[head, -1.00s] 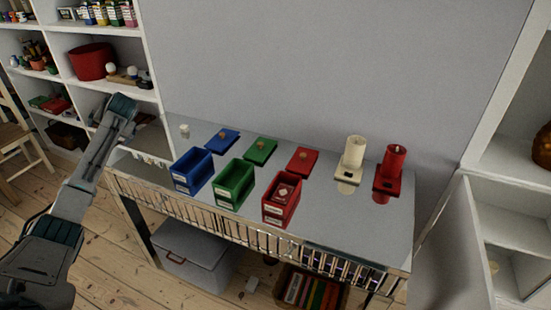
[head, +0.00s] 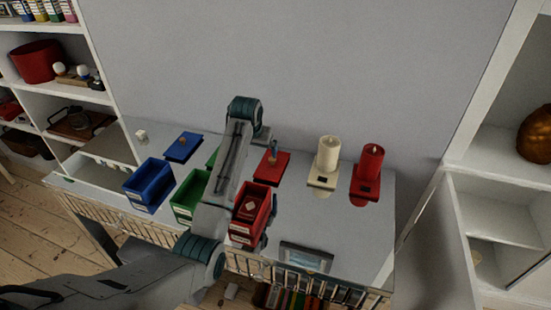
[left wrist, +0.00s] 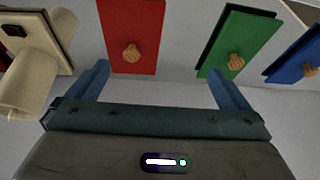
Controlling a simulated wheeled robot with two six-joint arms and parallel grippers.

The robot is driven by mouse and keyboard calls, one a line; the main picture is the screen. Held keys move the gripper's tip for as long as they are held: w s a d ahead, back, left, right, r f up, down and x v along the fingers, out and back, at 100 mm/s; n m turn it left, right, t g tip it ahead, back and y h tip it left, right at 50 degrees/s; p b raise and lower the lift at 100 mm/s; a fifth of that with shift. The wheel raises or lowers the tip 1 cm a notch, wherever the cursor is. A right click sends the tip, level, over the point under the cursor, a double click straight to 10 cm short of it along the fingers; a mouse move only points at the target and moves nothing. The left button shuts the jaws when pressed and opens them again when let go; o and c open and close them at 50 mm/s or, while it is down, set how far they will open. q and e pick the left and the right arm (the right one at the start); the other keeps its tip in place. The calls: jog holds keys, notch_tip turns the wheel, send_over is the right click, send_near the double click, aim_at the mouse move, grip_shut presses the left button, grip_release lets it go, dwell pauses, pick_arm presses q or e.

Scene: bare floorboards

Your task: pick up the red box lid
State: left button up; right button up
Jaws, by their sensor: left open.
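The red box lid (head: 268,173) lies flat on the table behind the open red box (head: 247,213). In the left wrist view the red lid (left wrist: 131,20) shows a wooden knob (left wrist: 131,52). My left gripper (left wrist: 158,78) is open and empty. In that view the knob is ahead of the gap between its fingers, closer to the left finger. In the head view my left arm reaches across the table; one finger shows beside the red lid, and the other is hidden. My right gripper is not in view.
The green lid (left wrist: 240,40) and blue lid (head: 184,147) lie left of the red lid in the head view. Blue (head: 149,185) and green (head: 188,195) boxes stand in front. A cream candle (head: 329,153) and red candle (head: 371,160) stand to the right. A wall rises behind.

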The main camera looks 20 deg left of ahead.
pick_arm(q)
send_near(272, 159)
jog(key=shift+h, duration=0.4)
jog(key=x, duration=0.4)
jog(key=shift+f+p, duration=0.35)
jog(key=shift+f, duration=0.05)
jog(key=shift+w+f, duration=0.3)
jog(key=shift+f, duration=0.25)
jog(key=shift+w+a+f, duration=0.15)
jog(key=shift+w+f, duration=0.05)
jog(key=shift+f, duration=0.1)
jog(key=p+x, duration=0.1)
jog(key=x, duration=0.2)
jog(key=shift+w+a, duration=0.15)
jog(key=shift+w+f, duration=0.2)
jog(key=shift+f, duration=0.35)
jog(key=c, duration=0.9)
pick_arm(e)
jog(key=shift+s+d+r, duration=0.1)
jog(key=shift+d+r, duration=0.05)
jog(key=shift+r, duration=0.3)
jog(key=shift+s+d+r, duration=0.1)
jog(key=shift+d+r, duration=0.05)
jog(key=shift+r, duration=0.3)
